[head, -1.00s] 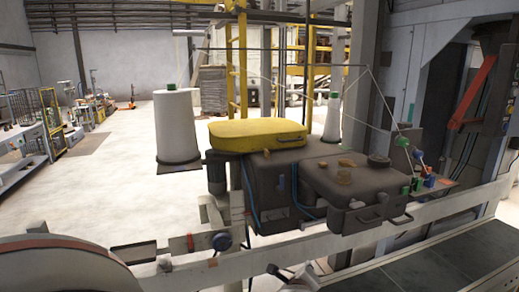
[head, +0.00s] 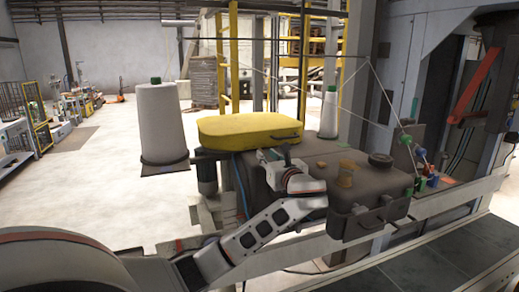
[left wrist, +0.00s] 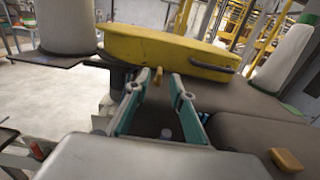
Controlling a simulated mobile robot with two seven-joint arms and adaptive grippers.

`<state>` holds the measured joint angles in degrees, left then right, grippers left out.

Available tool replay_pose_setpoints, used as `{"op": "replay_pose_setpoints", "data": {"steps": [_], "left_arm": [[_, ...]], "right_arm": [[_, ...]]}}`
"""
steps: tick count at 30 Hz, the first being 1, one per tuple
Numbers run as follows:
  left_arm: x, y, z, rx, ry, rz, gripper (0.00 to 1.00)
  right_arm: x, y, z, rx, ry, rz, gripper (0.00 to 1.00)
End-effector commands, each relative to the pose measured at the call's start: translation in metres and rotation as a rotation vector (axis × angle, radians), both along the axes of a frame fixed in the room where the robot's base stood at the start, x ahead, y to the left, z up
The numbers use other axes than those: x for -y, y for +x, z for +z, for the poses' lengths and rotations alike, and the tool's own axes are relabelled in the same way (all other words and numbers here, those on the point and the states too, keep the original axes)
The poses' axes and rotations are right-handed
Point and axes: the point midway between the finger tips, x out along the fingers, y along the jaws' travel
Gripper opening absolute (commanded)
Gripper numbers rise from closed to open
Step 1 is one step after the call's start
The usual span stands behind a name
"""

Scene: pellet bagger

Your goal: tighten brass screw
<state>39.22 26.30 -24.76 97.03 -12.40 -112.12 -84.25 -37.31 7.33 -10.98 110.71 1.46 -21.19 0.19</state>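A small brass-coloured piece (left wrist: 157,76), which looks like the brass screw, stands upright by the yellow cover's front edge in the left wrist view. My left gripper (left wrist: 157,84) is open, its two teal fingers apart on either side of the piece's line of sight. I cannot tell whether they reach it. In the head view my left gripper (head: 272,155) is over the dark machine head, close to the yellow cover; there the gripper hides the small brass piece. My right gripper is in neither view.
The yellow cover (head: 250,128) lies just behind my left gripper. White thread cones stand at the left (head: 160,120) and right (head: 328,112). A black round cap (head: 380,159) and thread guides (head: 420,155) are at the right. A conveyor (head: 440,255) runs in front.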

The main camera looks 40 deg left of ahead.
Motion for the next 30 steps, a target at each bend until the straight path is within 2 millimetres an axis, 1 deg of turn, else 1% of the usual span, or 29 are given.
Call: {"op": "replay_pose_setpoints", "data": {"steps": [1, 6, 10, 15, 23, 24, 26, 27, 30], "left_arm": [[-0.008, 0.003, 0.002, -0.001, 0.003, 0.004, 0.23], [-0.032, 0.015, 0.002, -0.001, 0.003, 0.004, 0.23], [-0.047, 0.023, 0.002, 0.0, 0.001, 0.003, 0.23], [-0.057, 0.029, 0.0, -0.001, 0.0, 0.001, 0.23], [-0.058, 0.03, 0.0, 0.0, -0.001, 0.0, 0.23], [-0.058, 0.03, 0.0, 0.0, -0.001, 0.0, 0.2], [-0.058, 0.03, 0.0, 0.0, -0.001, 0.0, 0.05], [-0.058, 0.03, 0.0, 0.0, -0.001, 0.0, 0.0], [-0.058, 0.03, 0.0, 0.0, -0.001, 0.0, 0.0]], "right_arm": [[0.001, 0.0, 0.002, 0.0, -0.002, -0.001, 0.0], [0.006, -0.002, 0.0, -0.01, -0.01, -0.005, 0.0], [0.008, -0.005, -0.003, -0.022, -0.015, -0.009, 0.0], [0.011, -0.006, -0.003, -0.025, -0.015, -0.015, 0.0], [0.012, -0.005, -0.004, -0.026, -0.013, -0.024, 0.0], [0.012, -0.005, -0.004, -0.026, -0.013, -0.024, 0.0], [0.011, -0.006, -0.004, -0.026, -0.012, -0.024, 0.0], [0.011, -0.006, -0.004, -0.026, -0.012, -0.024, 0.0], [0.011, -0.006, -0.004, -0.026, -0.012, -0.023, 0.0]]}}
